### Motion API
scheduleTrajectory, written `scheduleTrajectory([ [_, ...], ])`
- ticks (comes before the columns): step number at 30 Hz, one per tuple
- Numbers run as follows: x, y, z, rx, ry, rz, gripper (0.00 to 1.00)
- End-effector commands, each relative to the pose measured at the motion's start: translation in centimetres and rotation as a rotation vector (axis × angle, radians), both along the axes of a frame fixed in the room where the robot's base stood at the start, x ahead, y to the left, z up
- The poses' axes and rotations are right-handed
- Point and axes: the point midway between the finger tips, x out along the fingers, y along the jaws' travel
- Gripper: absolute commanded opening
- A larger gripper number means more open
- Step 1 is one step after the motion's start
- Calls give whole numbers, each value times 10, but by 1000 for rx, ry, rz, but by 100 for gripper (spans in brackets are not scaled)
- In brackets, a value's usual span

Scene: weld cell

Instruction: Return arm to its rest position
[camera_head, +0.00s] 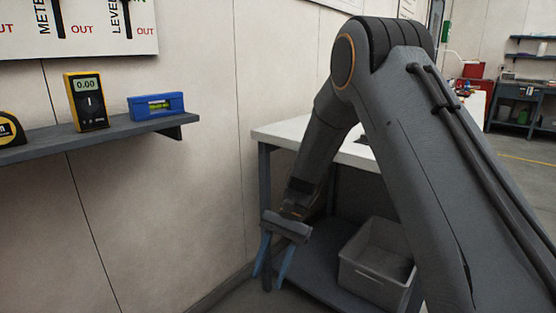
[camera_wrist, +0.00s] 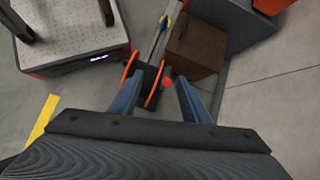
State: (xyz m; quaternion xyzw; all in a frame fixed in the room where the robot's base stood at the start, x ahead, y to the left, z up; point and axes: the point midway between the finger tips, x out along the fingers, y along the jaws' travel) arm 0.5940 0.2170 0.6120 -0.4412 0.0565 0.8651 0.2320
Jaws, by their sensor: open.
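My gripper (camera_head: 272,262) hangs at the end of my bent arm, to the right of the wall shelf and in front of the white-topped bench, pointing down. Its two blue-grey fingers are spread apart with nothing between them. In the wrist view my gripper (camera_wrist: 160,105) also shows open and empty above the floor. My arm folds high at the elbow on the right of the head view, and it hides part of the bench.
A wall shelf (camera_head: 95,134) holds a tape measure (camera_head: 10,130), a yellow multimeter (camera_head: 87,101) and a blue level (camera_head: 156,106). A grey bin (camera_head: 375,278) sits on the lower shelf of the bench (camera_head: 290,133). The wrist view shows a brown box (camera_wrist: 195,45).

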Motion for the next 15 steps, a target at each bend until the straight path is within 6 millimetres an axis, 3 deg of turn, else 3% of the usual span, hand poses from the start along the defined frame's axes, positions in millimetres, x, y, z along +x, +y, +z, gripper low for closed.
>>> scheduleTrajectory([
  [1,-7,-3,17,-4,-35,25,43],
  [6,-36,-17,62,-21,-143,126,43],
  [15,-98,-49,121,-52,-331,306,43],
])
